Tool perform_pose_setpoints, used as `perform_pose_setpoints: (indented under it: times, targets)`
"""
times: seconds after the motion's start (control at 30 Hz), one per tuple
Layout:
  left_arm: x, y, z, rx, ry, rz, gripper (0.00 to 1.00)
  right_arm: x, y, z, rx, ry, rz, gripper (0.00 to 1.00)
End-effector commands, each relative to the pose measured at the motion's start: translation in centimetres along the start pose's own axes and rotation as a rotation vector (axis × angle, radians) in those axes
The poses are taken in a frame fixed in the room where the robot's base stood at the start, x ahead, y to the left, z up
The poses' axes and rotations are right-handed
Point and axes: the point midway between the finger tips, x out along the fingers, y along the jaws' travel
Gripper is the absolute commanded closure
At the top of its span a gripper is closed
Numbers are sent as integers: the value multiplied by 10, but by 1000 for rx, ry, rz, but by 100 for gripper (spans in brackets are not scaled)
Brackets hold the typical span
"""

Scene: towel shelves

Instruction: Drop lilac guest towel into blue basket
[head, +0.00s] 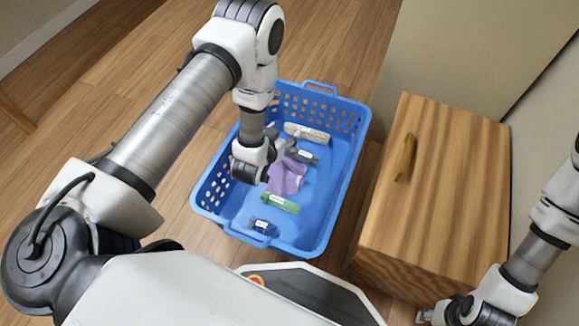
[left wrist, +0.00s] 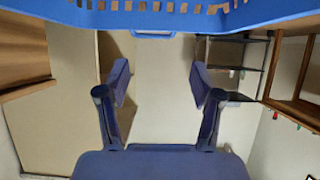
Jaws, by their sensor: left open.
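The lilac guest towel (head: 287,180) lies crumpled inside the blue basket (head: 347,165), near its middle. My left gripper (head: 297,150) is over the basket, just beyond the towel in the head view. The wrist hides part of the towel's left side. In the left wrist view, my left gripper (left wrist: 158,78) has its two fingers spread with nothing between them. The basket's rim (left wrist: 225,22) crosses the top of that view. My right gripper (head: 435,315) is at the bottom right, partly cut off, and its fingers are unclear.
A green item (head: 281,203), a dark blue item (head: 264,227) and a pale rolled item (head: 307,133) also lie in the basket. A wooden cabinet (head: 440,180) with a handle stands to its right. Wooden floor (head: 150,70) is clear beyond my left arm.

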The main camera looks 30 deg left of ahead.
Motion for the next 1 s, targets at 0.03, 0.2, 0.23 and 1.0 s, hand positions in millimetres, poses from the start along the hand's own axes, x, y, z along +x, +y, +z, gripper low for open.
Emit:
perform_pose_setpoints:
  times: [0.03,0.2,0.23,1.0]
  targets:
    - [0,0,0,0,0,0,34,0,0,0,0,0,0,60]
    - [0,0,0,0,0,0,0,0,0,0,0,0,0,60]
    - [0,0,0,0,0,0,0,0,0,0,0,0,0,60]
    - [-29,0,-22,0,-206,0,0,-63,0,0,0,0,0,60]
